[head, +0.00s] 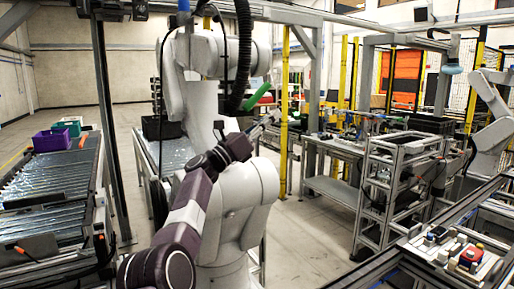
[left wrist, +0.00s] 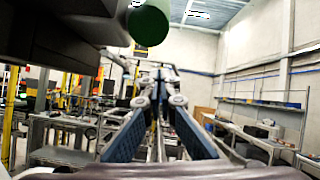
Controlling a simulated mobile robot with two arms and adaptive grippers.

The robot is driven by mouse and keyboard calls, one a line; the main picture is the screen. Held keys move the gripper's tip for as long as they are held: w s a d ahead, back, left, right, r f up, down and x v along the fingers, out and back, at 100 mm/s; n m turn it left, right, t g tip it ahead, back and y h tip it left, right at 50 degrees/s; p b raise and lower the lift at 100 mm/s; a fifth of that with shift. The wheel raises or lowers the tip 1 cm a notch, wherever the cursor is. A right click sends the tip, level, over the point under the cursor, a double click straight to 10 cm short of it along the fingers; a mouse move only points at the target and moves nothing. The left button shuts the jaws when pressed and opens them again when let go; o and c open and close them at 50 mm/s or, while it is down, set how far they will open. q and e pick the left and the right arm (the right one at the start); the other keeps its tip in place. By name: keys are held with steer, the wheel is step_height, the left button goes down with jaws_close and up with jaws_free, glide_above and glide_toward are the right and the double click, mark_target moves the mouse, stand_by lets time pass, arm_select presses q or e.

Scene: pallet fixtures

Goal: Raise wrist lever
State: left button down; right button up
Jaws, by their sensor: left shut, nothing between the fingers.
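A green cylindrical handle (head: 258,96) sticks out up and right beside the white industrial robot arm (head: 200,100) in the head view. I take it to be the lever, though its mounting is hidden. A green rounded end (left wrist: 148,25) also shows close at the top of the left wrist view, next to a dark body. My left gripper (head: 272,119) is at the end of my maroon arm, below and right of the green handle and apart from it. In the left wrist view its fingers (left wrist: 157,74) are shut and empty, below the green end. My right gripper is not in view.
The white robot arm stands close beside my left arm. A roller conveyor (head: 45,205) with a purple bin (head: 52,140) is at left. A metal frame cart (head: 395,190) stands at right. Open floor (head: 305,235) lies between.

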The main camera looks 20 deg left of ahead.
arm_select(q)
steer(key=s+a+f+b, duration=0.3)
steer(key=s+f+b, duration=0.1)
steer(key=f, duration=0.3)
steer(key=shift+f, duration=0.15)
steer(key=shift+s, duration=0.1)
